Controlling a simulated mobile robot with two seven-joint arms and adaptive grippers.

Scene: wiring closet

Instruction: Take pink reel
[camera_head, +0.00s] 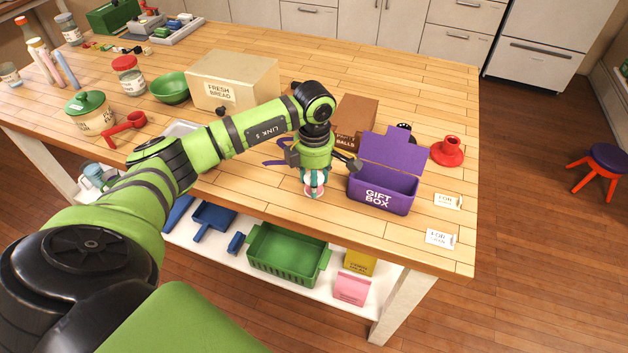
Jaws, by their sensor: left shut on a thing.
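My left arm reaches in from the left over the wooden table. My right gripper is not in view.
A brown box (355,118) and the bread box (235,82) stand behind. A red stand (447,151) and two small cards (440,239) lie right. The table's front edge is near.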

